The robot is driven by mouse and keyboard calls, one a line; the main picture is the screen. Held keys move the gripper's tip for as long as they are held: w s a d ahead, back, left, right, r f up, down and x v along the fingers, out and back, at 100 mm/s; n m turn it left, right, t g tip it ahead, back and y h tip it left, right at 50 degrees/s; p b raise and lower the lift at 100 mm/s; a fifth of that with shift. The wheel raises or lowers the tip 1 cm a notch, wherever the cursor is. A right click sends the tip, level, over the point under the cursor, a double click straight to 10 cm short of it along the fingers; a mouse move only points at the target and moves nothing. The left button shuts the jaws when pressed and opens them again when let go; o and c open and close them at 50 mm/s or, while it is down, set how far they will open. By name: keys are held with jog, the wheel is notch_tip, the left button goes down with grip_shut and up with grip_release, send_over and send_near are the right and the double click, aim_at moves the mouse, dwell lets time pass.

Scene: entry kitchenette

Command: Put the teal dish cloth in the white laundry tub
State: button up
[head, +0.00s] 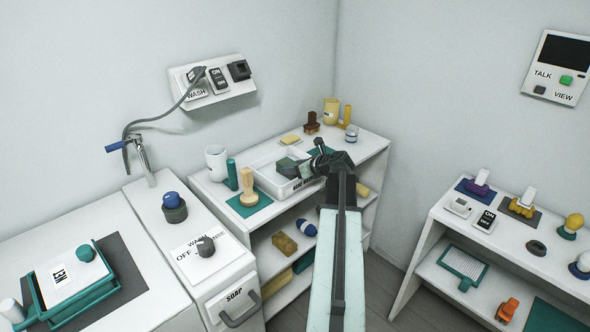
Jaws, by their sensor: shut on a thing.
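The white laundry tub (262,168), a shallow tray with lettering on its front, stands on top of the white shelf unit in the middle of the head view. My gripper (302,167) reaches over the tub's right side, pointing left. It is shut on a small dark green-teal folded piece, which looks like the teal dish cloth (286,164). The cloth is within the tub's outline; I cannot tell whether it touches the tub's floor. My gripper hides part of the tub's right end. Another teal patch (321,149) shows just behind my gripper.
A wooden brush (248,186) on a teal mat (262,207), a teal cylinder (232,174) and a white mug (216,162) stand left of the tub. A yellow sponge (290,139), brown stamp (311,122) and yellow canister (331,111) stand behind. A second shelf unit (440,232) is at right.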

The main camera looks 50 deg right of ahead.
jog(key=shift+f+b, duration=0.65)
jog(key=o, duration=1.4)
jog(key=shift+r, duration=0.25)
jog(key=shift+r+p, duration=0.6)
jog(key=shift+p, duration=0.3)
jog(key=p+v, duration=0.5)
jog(key=v, duration=0.7)
jog(key=shift+f, duration=0.2)
